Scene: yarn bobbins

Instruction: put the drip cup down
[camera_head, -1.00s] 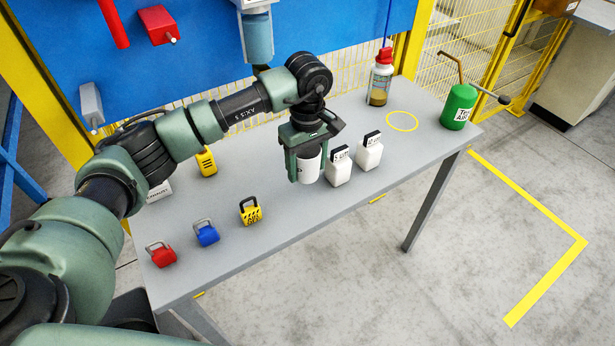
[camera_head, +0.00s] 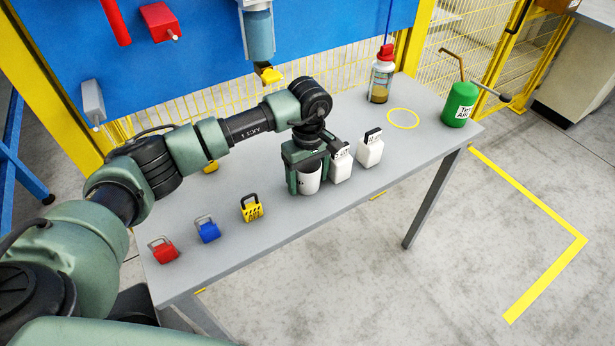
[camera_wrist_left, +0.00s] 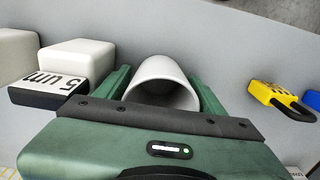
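The drip cup (camera_head: 310,182) is a plain white cup, upright between the fingers of my left gripper (camera_head: 308,180). The gripper is shut on it, with one finger along each side. The cup's base is at or very close to the grey table top (camera_head: 237,174); I cannot tell whether it touches. In the left wrist view the cup's open rim (camera_wrist_left: 163,80) shows between the green fingers, and its inside looks empty. My right gripper is not in view.
Two white blocks (camera_head: 370,150) with black tops stand close to the right of the gripper. Yellow, blue and red padlocks (camera_head: 252,209) stand to the left. A spray bottle (camera_head: 381,78), a yellow ring (camera_head: 403,118) and a green can (camera_head: 459,104) are at the right end.

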